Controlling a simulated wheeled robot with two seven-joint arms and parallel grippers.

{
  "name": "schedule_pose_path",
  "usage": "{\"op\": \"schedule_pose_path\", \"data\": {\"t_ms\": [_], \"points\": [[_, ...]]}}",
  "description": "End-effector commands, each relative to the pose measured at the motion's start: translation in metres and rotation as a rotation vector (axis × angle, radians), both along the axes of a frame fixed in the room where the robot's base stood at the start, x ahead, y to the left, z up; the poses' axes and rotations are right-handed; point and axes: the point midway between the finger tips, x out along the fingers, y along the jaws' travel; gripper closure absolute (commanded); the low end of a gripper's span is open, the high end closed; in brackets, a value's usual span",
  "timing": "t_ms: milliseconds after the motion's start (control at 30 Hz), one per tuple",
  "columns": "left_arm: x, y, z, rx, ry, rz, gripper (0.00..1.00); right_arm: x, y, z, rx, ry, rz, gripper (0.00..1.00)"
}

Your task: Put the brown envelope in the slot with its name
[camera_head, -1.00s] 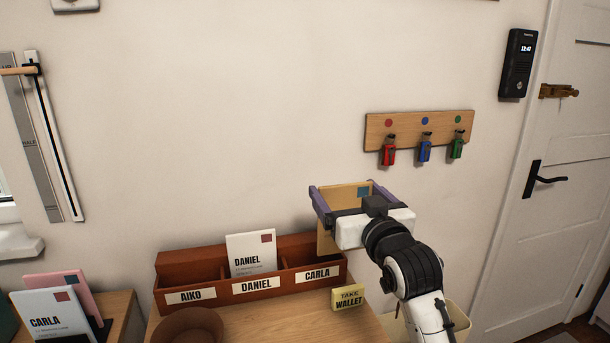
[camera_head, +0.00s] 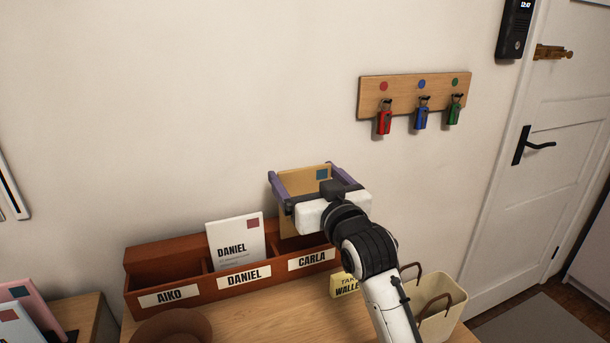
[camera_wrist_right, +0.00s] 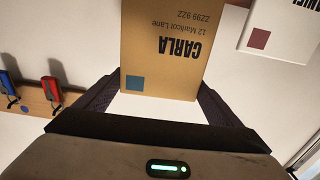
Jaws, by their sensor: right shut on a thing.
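The brown envelope (camera_head: 304,182) is upright in my right gripper (camera_head: 306,186), which is shut on it, above the rack's right end. In the right wrist view the envelope (camera_wrist_right: 165,45) reads CARLA, upside down, with a blue stamp, between the gripper's fingers (camera_wrist_right: 152,100). The letter rack (camera_head: 207,288) has slots labelled AIKO (camera_head: 170,296), DANIEL (camera_head: 243,276) and CARLA (camera_head: 311,259). The envelope's lower part is at or just behind the CARLA slot; I cannot tell whether it is inside. My left gripper is not in view.
A white DANIEL envelope (camera_head: 236,243) stands in the middle slot. A yellow wallet note (camera_head: 344,286) lies right of the rack, a brown bowl (camera_head: 172,328) in front. A cream basket (camera_head: 438,308) is at right. Key hooks (camera_head: 414,94) hang on the wall.

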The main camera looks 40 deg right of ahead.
Motion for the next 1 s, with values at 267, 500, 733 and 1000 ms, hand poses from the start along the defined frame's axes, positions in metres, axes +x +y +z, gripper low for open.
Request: {"op": "schedule_pose_path", "data": {"t_ms": [267,500,733,1000], "points": [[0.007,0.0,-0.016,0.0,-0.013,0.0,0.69,0.0,0.0,-0.031,0.0,0.001,0.0,0.44],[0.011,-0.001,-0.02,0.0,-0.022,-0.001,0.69,0.0,0.0,-0.045,0.0,0.0,0.0,0.44],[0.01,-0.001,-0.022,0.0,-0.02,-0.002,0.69,0.0,0.0,-0.049,0.0,-0.001,0.0,0.44],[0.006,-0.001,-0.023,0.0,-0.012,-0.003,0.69,0.0,0.0,-0.049,0.0,-0.001,0.0,0.03]]}}
